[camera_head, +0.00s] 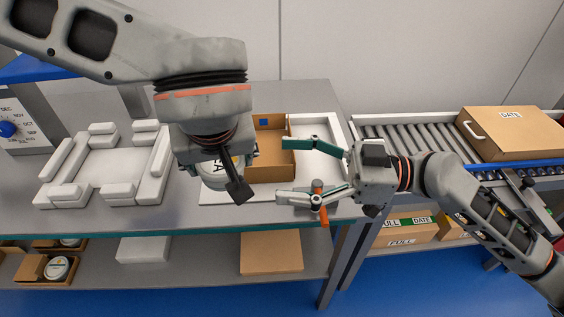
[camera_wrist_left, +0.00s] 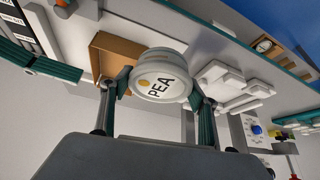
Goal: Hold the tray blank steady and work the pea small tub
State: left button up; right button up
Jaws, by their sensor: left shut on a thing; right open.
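The pea small tub (camera_wrist_left: 158,84), round and white with a PEA label, is held between the two fingers of my left gripper (camera_wrist_left: 160,98). In the head view the tub (camera_head: 222,178) is partly hidden by that gripper (camera_head: 225,172), just left of the tray blank. The tray blank (camera_head: 270,170), an open brown cardboard tray with a blue square inside, sits on a white fixture; it also shows behind the tub in the left wrist view (camera_wrist_left: 112,47). My right gripper (camera_head: 284,170) is open, its fingers spread at the tray's right side.
An orange-handled part (camera_head: 322,212) stands beside my right gripper's lower finger. A white carrier with raised blocks (camera_head: 105,168) lies at left. A roller conveyor (camera_head: 420,142) with a DATE box (camera_head: 515,132) is at right. Cartons and tubs sit on the lower shelf.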

aim_at(222, 168)
jog(key=a, duration=0.4)
jog(key=w+a, duration=0.1)
jog(key=a, duration=0.2)
jog(key=w+a, duration=0.1)
jog(key=a, duration=0.3)
jog(key=shift+a+r, duration=0.1)
jog(key=shift+a, duration=0.25)
jog(key=shift+c, duration=0.5)
jog(key=c, duration=1.2)
pick_arm(q)
jog(key=o, duration=1.3)
pick_arm(e)
jog(key=shift+c, duration=0.3)
